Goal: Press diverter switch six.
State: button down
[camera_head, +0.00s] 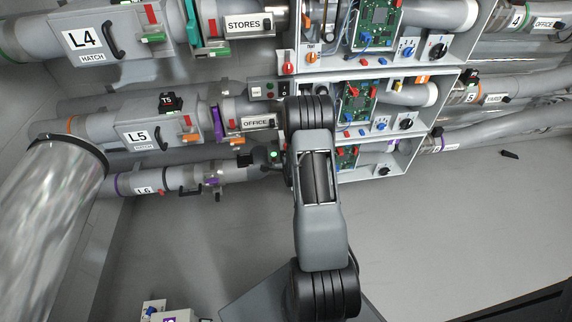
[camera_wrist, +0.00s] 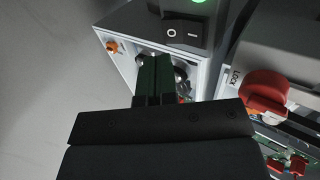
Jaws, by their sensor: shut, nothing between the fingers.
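A black rocker switch (camera_wrist: 186,32) marked O and I sits on a grey box in the wrist view, with a lit green lamp (camera_wrist: 199,1) at the top edge. A lit green lamp also shows beside my arm in the head view (camera_head: 274,155), at the L6 tube row. No number is readable on the switch. My gripper (camera_wrist: 156,60) is shut and empty. Its tips appear just below the switch in the picture; I cannot tell if they touch anything. In the head view my arm hides the gripper.
A red knob (camera_wrist: 263,92) by a LOCK label is right of my gripper. An orange knob (camera_wrist: 112,47) is at the left on the white case. Tubes L5 (camera_head: 137,136) and L6 (camera_head: 145,190) run left of my arm.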

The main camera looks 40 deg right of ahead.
jog(key=shift+w+r+b+x, duration=0.1)
jog(key=shift+r+b+x, duration=0.15)
jog(key=shift+x, duration=0.95)
jog(key=shift+w+r+b+x, duration=0.15)
jog(key=shift+b+x, duration=0.2)
jog(key=shift+x, duration=0.8)
jog(key=shift+d, duration=0.15)
jog(key=shift+d+f, duration=0.1)
